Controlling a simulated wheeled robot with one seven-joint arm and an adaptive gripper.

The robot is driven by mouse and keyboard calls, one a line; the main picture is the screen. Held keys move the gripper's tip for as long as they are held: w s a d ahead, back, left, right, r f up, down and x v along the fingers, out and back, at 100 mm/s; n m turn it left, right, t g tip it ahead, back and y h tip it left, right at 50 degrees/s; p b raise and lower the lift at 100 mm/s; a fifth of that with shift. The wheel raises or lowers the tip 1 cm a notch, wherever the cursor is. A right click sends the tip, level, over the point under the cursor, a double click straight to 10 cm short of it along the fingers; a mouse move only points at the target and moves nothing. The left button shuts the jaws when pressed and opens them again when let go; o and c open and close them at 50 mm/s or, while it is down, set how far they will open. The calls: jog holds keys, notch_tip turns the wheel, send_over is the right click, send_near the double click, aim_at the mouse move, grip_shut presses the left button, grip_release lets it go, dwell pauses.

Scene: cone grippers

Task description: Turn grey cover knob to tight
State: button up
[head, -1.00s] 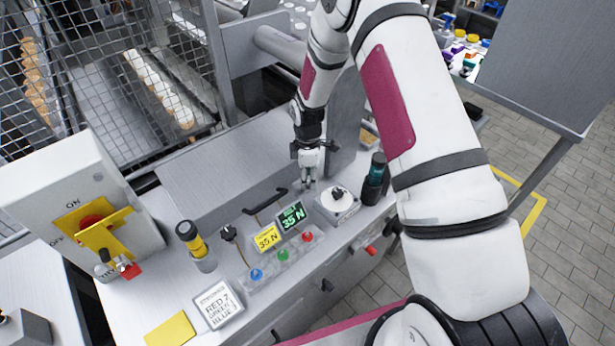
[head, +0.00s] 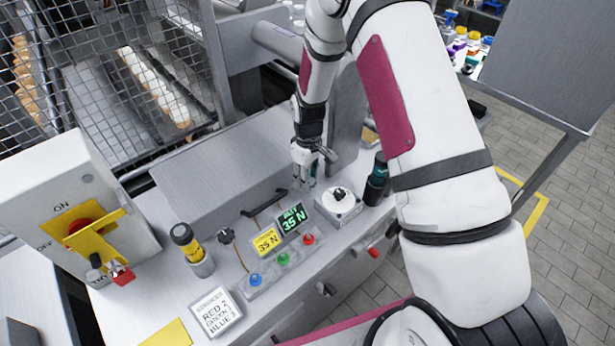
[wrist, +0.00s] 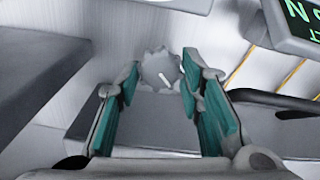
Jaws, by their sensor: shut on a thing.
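The grey cover knob (wrist: 160,70) shows in the wrist view between the tips of my fingers. It is round with a scalloped edge and has a short white mark line on its face, slanting slightly down to the right. My gripper (wrist: 161,85) has its two teal-padded fingers on the left and right sides of the knob, shut on it. In the head view my gripper (head: 306,178) points down behind the green display, and the knob is hidden there by the fingers. No tight label is readable.
A white box with a round dial (head: 340,205) and a dark teal bottle-like item (head: 377,180) stand to the right. A grey sloped cover (head: 215,160) lies left.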

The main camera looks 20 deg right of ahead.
jog(key=m+b, duration=0.1)
jog(key=m, duration=0.3)
jog(key=shift+m, duration=0.3)
jog(key=m, duration=0.4)
jog(key=shift+b, duration=0.3)
jog(key=shift+d, duration=0.1)
jog(key=o, duration=1.2)
jog(key=shift+c, duration=0.2)
notch_tip(320, 180, up, 12)
